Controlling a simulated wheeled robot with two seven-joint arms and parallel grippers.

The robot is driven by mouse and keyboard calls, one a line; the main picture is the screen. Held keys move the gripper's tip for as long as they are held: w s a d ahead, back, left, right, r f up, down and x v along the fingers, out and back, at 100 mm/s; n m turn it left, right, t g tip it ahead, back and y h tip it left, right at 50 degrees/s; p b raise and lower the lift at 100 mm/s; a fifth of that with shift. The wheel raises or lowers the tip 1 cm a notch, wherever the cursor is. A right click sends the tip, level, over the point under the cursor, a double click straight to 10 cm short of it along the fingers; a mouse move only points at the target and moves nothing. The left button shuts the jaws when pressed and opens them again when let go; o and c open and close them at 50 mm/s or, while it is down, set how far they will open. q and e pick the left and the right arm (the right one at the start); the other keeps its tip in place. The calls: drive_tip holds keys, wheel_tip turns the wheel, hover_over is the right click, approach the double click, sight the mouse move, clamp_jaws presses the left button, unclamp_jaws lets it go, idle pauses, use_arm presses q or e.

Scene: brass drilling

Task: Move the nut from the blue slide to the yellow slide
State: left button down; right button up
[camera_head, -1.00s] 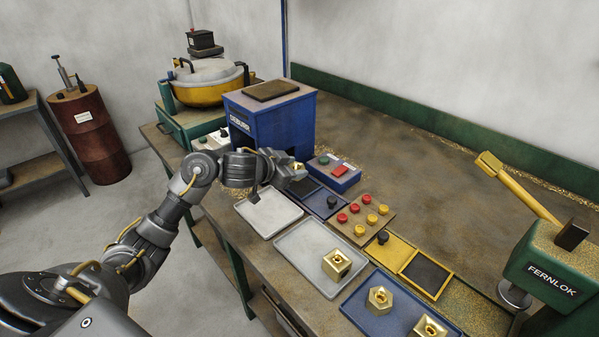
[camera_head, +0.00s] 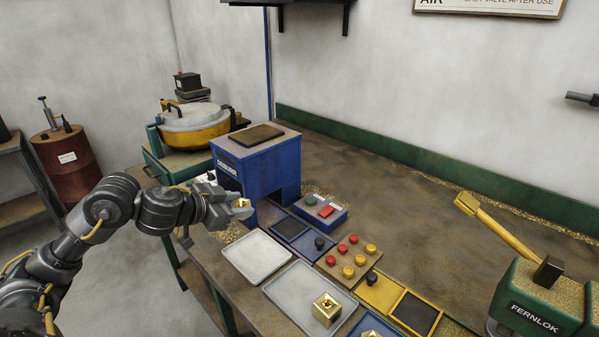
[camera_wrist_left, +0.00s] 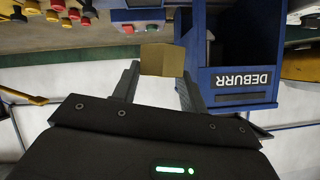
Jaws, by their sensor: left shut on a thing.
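My left gripper (camera_head: 238,207) is shut on a small brass nut (camera_head: 242,203) and holds it in the air in front of the blue DEBURR machine (camera_head: 275,168). In the left wrist view the nut (camera_wrist_left: 162,60) sits between the two fingertips (camera_wrist_left: 158,75). The blue slide (camera_head: 288,228), a blue frame with a dark pad and black knob, lies to the right of the gripper. No nut shows on it. The yellow slide (camera_head: 380,292), with a black knob and a dark pad beside it, lies further right, near the green FERNLOK press. My right gripper is out of view.
An empty grey tray (camera_head: 257,256) lies below the gripper. A second tray (camera_head: 298,292) carries a brass block (camera_head: 326,309). A button panel (camera_head: 347,262) lies between the slides. The FERNLOK press (camera_head: 540,298) stands at the right. The table behind is largely clear.

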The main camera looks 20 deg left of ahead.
use_arm(q)
drive_tip(key=shift+s+d+m+h, duration=0.1)
drive_tip(key=shift+d+m+h, duration=0.4)
drive_tip(key=shift+d+h, duration=0.1)
drive_tip(key=s+d+f+m+g+h, duration=0.1)
drive_tip(key=s+d+f+m+h, duration=0.1)
drive_tip(key=d, duration=0.3)
drive_tip(key=s+d+f+m+g+h, duration=0.2)
drive_tip(key=d+f, duration=0.1)
drive_tip(key=d, duration=0.2)
drive_tip(key=s+d+f+m+g+h, duration=0.1)
drive_tip(key=s+d+f+m+h, duration=0.1)
drive_tip(key=d, duration=0.3)
drive_tip(key=shift+s+f+m+g, duration=0.2)
drive_tip(key=shift+f+m+g, duration=0.1)
drive_tip(key=shift+m, duration=0.1)
drive_tip(key=shift+s+d+f, duration=0.2)
